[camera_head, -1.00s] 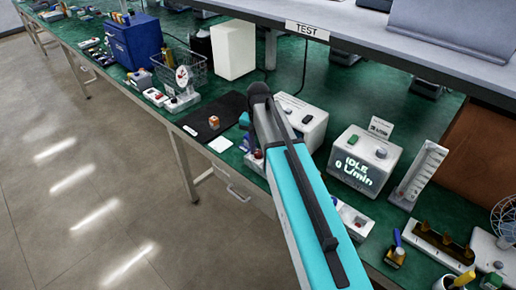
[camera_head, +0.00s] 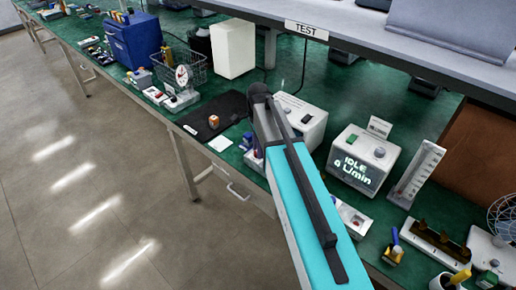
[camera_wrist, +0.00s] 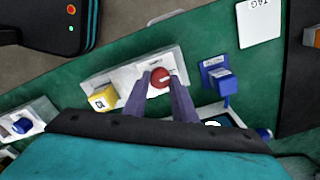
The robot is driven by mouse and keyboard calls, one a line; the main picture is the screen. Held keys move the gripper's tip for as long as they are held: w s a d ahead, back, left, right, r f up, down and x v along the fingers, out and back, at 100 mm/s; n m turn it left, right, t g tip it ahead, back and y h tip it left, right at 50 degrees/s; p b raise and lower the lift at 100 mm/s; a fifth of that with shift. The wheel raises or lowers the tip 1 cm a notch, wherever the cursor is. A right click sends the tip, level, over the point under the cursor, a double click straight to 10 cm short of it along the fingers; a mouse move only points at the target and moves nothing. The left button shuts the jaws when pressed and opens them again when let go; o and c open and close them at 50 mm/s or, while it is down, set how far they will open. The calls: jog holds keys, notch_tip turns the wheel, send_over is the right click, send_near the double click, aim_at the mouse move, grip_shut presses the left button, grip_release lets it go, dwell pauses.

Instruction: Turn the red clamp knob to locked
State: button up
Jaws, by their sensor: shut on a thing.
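The red clamp knob (camera_wrist: 159,78) sits on a white fixture (camera_wrist: 118,80) in the wrist view, with a pale pointer mark on its face. My gripper (camera_wrist: 160,84) has its two fingers on either side of the knob and is shut on it. A yellow block (camera_wrist: 103,98) is on the same fixture to the left of the knob. In the head view my arm hides the knob and the gripper. I cannot read which marked position the knob points to.
A blue part (camera_wrist: 218,76) stands just right of the fixture, close to my fingers. A white tag card (camera_wrist: 260,22) lies beyond it. In the head view, a box with a display reading IDLE (camera_head: 363,160) stands right of my arm. A shelf edge (camera_head: 400,55) overhangs the bench.

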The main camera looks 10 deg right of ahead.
jog(key=shift+m, duration=0.6)
jog(key=o, duration=1)
jog(key=shift+o, duration=0.2)
jog(key=shift+r, duration=0.1)
notch_tip(320, 180, up, 14)
jog(key=b, duration=0.2)
jog(key=shift+f, duration=0.2)
dwell(0.4)
